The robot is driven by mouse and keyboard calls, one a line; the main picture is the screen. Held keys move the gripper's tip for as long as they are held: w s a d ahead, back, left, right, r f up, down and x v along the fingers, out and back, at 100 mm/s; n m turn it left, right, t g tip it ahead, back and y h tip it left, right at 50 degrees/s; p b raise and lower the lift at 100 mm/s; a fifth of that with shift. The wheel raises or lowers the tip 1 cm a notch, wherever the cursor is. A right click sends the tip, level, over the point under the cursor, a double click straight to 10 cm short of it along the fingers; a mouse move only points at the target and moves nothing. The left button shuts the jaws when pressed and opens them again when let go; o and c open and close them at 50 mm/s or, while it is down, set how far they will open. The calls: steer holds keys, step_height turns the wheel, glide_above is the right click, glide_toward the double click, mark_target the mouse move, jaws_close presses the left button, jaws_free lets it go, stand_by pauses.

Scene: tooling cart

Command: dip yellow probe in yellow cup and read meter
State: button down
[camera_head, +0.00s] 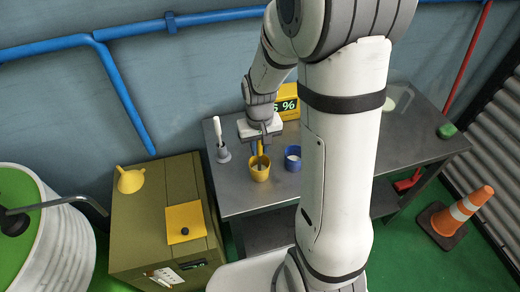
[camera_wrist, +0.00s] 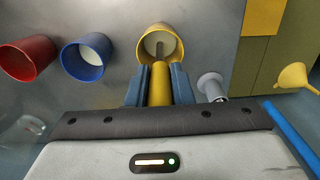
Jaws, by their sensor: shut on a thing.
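My gripper (camera_wrist: 160,87) is shut on the yellow probe (camera_wrist: 160,82), which points down at the yellow cup. The probe's grey tip shows inside the mouth of the yellow cup (camera_wrist: 170,32) in the wrist view. In the head view the probe (camera_head: 260,147) stands upright over the yellow cup (camera_head: 260,173) on the metal cart top. How deep the tip sits cannot be told. The yellow meter (camera_head: 288,103) stands behind, partly hidden by my arm; only a "%" sign and part of a digit show.
A blue cup (camera_head: 293,160) stands right of the yellow cup. A red cup (camera_wrist: 28,58) shows in the wrist view. A white-handled probe (camera_head: 218,130) stands in a grey holder at left. A green object (camera_head: 447,131) lies at the cart's right end.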

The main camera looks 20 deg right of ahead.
steer(key=shift+r+p, duration=2.75)
steer(key=shift+r, duration=1.4)
steer(key=shift+r+p, duration=1.45)
steer(key=shift+r, duration=0.6)
steer(key=shift+f, duration=0.15)
